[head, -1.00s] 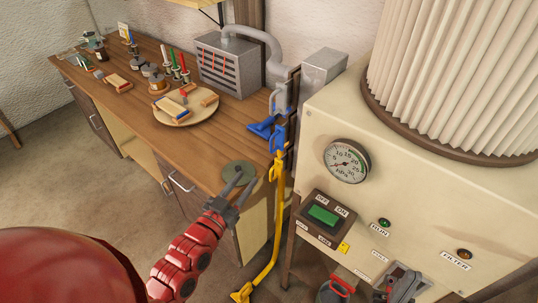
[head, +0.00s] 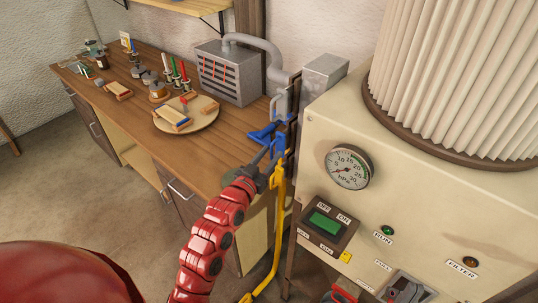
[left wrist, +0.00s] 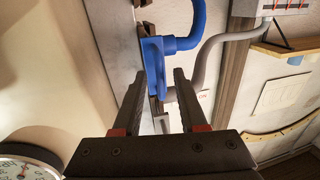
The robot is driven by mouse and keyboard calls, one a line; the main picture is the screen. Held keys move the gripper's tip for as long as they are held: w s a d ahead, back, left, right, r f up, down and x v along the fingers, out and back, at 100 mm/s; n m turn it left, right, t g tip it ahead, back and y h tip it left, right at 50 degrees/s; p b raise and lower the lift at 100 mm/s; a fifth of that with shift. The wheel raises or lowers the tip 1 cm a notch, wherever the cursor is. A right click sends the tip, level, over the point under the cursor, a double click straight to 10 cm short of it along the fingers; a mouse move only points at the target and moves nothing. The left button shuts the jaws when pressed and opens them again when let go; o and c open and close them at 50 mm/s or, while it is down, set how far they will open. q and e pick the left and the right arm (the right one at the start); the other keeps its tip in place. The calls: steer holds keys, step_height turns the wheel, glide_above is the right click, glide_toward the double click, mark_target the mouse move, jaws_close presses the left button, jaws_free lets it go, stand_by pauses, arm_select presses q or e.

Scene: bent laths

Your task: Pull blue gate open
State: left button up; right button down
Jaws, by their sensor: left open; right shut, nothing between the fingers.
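The blue gate (head: 277,141) is on the ducting between the wooden bench and the cream machine, with a blue lever-like part reaching left over the bench edge. In the left wrist view a blue plate (left wrist: 153,62) with a curved blue bar (left wrist: 186,38) shows just ahead of the fingertips. My left gripper (head: 262,160) is open, just below and left of the blue gate. In the left wrist view its fingers (left wrist: 160,75) stand apart, with the blue plate appearing between and beyond the tips. I cannot tell whether they touch.
A yellow pipe (head: 279,215) runs down below the blue gate, close to my left gripper. The cream machine (head: 420,190) with a gauge stands on the right. The bench (head: 225,150) holds a grey vented box (head: 228,72) and a round board (head: 208,114). The bench's front corner is bare.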

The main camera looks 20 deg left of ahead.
arm_select(q)
steer(key=shift+c, duration=0.4)
jaws_close()
stand_by(1.1)
